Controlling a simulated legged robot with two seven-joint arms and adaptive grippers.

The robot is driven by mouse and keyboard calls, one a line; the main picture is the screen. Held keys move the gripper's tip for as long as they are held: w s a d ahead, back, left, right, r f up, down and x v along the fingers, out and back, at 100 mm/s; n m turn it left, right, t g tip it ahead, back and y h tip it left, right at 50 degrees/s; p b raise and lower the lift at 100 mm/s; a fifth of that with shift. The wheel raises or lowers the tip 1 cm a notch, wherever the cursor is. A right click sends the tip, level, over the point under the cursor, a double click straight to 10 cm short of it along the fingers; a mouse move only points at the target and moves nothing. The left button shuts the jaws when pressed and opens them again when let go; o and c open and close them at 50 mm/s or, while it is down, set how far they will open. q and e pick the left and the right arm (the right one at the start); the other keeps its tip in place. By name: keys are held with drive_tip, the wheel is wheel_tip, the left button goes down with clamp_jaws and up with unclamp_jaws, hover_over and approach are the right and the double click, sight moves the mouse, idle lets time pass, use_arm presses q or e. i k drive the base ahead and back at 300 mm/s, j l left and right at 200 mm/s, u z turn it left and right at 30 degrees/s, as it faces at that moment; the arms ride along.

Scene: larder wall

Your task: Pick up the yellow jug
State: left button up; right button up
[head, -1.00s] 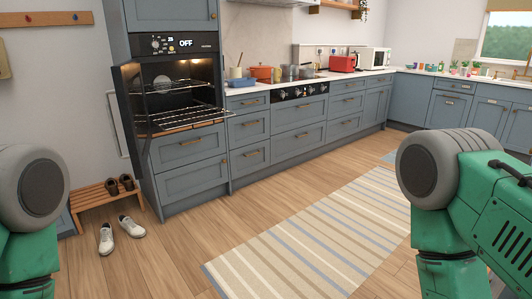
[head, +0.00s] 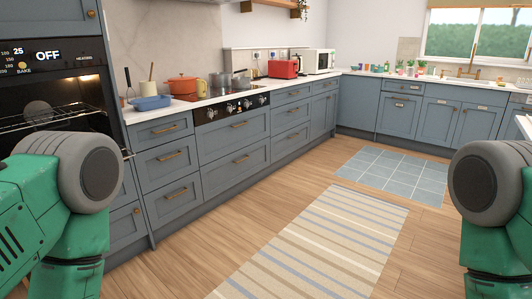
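A small yellow thing that looks like the yellow jug (head: 201,88) stands on the white counter at the back left, just right of an orange pot (head: 181,85). It is small in view, so its handle and spout are hard to make out. Only green and grey links of my two arms show, at the lower left and lower right. Neither gripper is in view, and the yellow jug stands well ahead of me, apart from my arms.
A blue dish (head: 152,102) and metal pots (head: 222,80) stand near the jug; a red toaster (head: 283,69) is farther right. The oven (head: 52,95) at the left is open. A striped rug (head: 318,245) lies on clear floor before the drawers.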

sight(202, 88)
drive_tip(key=i, duration=1.15)
drive_tip(key=i+l+u, duration=0.15)
drive_tip(key=i, duration=1)
drive_tip(key=i+l+u, duration=0.1)
drive_tip(key=i+u, duration=0.3)
drive_tip(key=i+l+u, duration=0.15)
drive_tip(key=i+u, duration=0.25)
drive_tip(key=i+l+u, duration=0.2)
drive_tip(key=u, duration=0.2)
drive_tip(key=i+l+u, duration=0.35)
drive_tip(key=k+l, duration=0.1)
